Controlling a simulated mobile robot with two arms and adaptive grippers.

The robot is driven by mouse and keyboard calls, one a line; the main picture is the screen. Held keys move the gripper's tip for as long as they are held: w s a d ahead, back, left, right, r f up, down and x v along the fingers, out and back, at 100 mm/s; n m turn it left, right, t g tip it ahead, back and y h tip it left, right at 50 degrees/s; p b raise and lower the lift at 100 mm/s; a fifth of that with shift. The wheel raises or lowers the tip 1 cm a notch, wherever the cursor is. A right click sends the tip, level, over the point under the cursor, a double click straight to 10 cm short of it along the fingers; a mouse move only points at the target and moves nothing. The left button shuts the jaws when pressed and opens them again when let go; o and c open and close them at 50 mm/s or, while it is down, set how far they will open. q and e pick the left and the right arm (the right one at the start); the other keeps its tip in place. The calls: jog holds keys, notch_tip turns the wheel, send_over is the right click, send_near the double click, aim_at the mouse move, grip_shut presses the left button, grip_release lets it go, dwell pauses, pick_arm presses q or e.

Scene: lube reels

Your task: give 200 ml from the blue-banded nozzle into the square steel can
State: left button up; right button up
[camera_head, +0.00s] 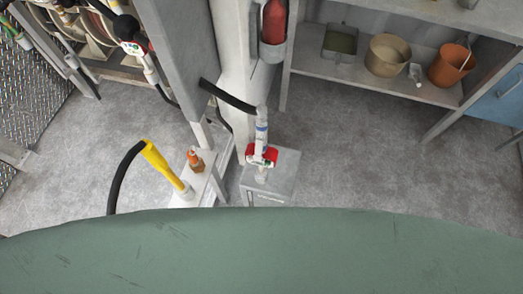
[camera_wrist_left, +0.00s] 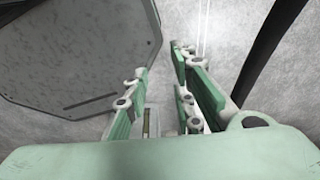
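The blue-banded nozzle (camera_head: 262,130) is a pale upright nozzle with a red part low on it and a black hose bending off to the upper left. It stands over the top of a grey box-shaped steel body (camera_head: 285,168); I cannot tell whether this is the square steel can. A square grey metal container (camera_head: 340,45) with a greenish inside sits on the shelf at the upper right. My left gripper (camera_wrist_left: 158,75) shows in the left wrist view, its green-padded fingers apart, with nothing visibly held. Neither gripper shows in the head view.
A yellow nozzle (camera_head: 163,162) on a black hose and an orange-brown bottle (camera_head: 195,160) stand left of the box. A beige bucket (camera_head: 388,55) and orange bucket (camera_head: 450,64) share the shelf (camera_head: 385,82). Hose reels (camera_head: 95,40) are upper left. Floor (camera_head: 340,150) at right is clear.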

pick_arm(q)
grip_shut()
jog(key=shift+s, duration=0.2)
dwell(1.0)
